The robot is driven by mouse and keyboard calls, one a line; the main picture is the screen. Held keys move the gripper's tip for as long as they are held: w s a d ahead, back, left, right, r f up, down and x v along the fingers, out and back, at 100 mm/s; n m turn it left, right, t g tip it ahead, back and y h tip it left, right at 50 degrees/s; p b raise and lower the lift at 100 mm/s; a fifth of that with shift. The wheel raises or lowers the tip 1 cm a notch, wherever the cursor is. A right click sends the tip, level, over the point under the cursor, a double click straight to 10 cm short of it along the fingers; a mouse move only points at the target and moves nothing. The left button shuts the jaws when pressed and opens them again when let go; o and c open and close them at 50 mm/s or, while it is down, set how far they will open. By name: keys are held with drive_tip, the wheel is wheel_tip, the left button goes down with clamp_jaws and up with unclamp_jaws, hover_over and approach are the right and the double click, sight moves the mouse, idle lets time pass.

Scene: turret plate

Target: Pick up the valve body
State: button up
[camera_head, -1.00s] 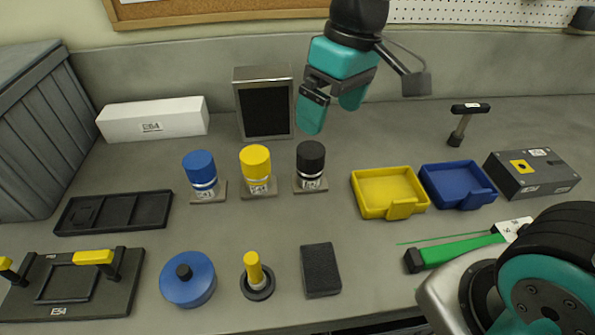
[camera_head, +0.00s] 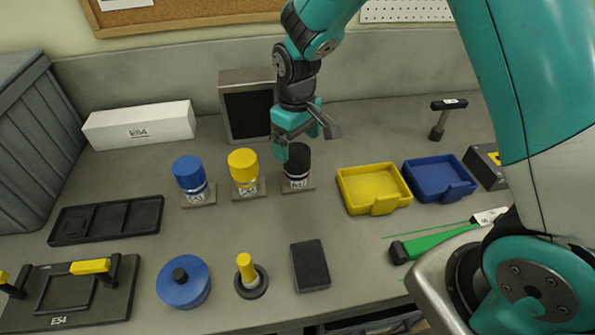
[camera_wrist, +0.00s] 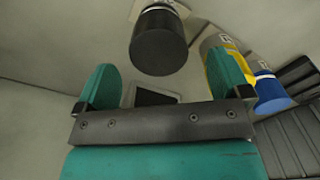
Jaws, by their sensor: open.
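Three capped cylinders stand upright in a row on small square bases: a blue one (camera_head: 189,173), a yellow one (camera_head: 243,166) and a black one (camera_head: 297,160). No readable label tells me which thing is the valve body. My gripper (camera_head: 303,137) is open and empty, just above and beside the black cylinder's top, partly overlapping it in the head view. In the wrist view, the black cylinder (camera_wrist: 160,45) lies ahead of the gap between my fingers (camera_wrist: 168,80). The yellow cylinder (camera_wrist: 235,68) is partly hidden by the right finger, with the blue cylinder (camera_wrist: 266,88) beyond it.
A dark-screened box (camera_head: 224,85) stands behind the black cylinder. A yellow bin (camera_head: 373,202) and a blue bin (camera_head: 438,177) are to its right. A black block (camera_head: 310,265), yellow-handled piece (camera_head: 247,268) and blue round lid (camera_head: 184,285) lie in front.

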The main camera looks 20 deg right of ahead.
sight(297, 151)
drive_tip(key=shift+f+p, duration=1.2)
drive_tip(key=shift+f, duration=1.55)
clamp_jaws()
